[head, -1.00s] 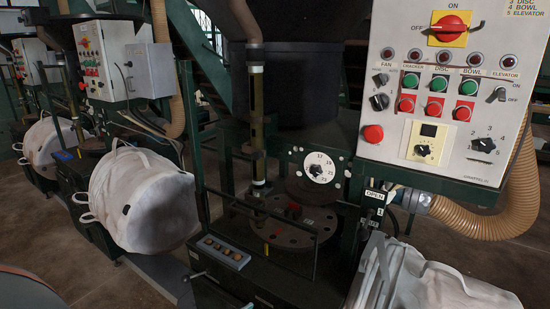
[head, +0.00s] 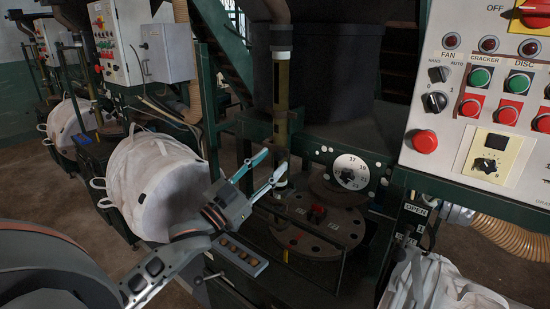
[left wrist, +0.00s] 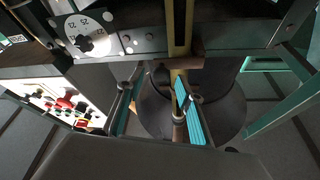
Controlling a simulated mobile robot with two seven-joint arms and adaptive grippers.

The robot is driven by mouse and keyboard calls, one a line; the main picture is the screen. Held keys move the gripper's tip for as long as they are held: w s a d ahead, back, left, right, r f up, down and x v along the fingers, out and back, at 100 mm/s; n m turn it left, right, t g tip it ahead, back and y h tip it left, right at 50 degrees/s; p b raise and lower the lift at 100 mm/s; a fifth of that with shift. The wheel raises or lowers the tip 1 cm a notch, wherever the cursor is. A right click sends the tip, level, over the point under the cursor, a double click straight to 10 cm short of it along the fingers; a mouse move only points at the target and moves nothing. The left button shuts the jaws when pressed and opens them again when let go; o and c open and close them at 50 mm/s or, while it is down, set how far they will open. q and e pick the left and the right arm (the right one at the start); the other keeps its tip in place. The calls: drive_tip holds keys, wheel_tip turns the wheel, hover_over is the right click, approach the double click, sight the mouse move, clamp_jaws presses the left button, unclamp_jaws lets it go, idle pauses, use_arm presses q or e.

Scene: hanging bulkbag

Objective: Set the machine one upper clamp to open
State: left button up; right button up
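My left gripper (head: 272,164) reaches in from the lower left in the head view, its two teal-edged fingers apart and empty. It appears beside or in front of the vertical pipe (head: 281,95) above the round plate (head: 318,228); depth is hard to judge. In the left wrist view the gripper (left wrist: 160,82) is spread, with the yellowish upright bar (left wrist: 179,25) near its right finger. An OPEN label (head: 416,210) is on the machine at right. I cannot tell which part is the upper clamp. My right gripper is not in view.
A control panel (head: 440,110) with buttons and knobs stands at right. A numbered dial (head: 350,172) is behind the plate, and a row of buttons (head: 239,255) is in front. White bulk bags hang at left (head: 160,185) and lower right (head: 440,285). A dark rail crosses above the plate.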

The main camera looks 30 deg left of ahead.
use_arm(q)
drive_tip(key=shift+x, duration=1.1)
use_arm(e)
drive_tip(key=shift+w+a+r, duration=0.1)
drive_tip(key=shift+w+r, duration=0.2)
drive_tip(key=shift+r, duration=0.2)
use_arm(q)
clamp_jaws()
